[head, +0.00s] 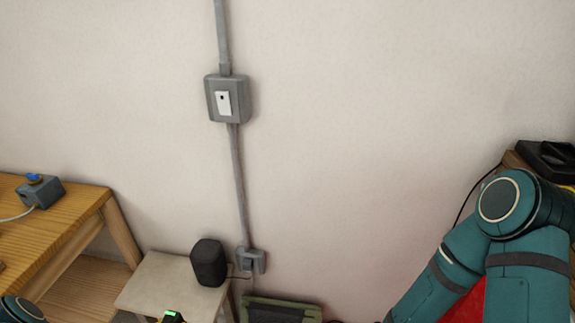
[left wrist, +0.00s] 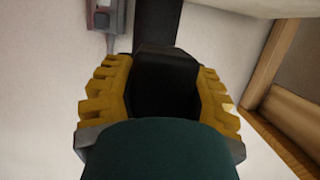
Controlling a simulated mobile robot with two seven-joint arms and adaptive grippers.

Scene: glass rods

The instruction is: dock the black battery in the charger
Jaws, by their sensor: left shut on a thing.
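In the left wrist view my left gripper (left wrist: 160,72) has its yellow, notched fingers shut on a black block, which looks like the black battery (left wrist: 165,88). My teal arm part hides its lower end. A black shape continues above it, and I cannot tell whether it is the same piece. In the head view a flat black device with a cable, which looks like the charger (head: 548,158), sits on a wooden surface at the far right, partly behind my right arm. My right gripper is out of view.
A black speaker (head: 208,262) stands on a pale stool (head: 160,285). A wooden table (head: 75,205) at left holds a grey box with a blue knob (head: 38,190). A grey switch box (head: 227,98) and conduit run down the wall. A small green-lit item (head: 172,318) shows at the bottom edge.

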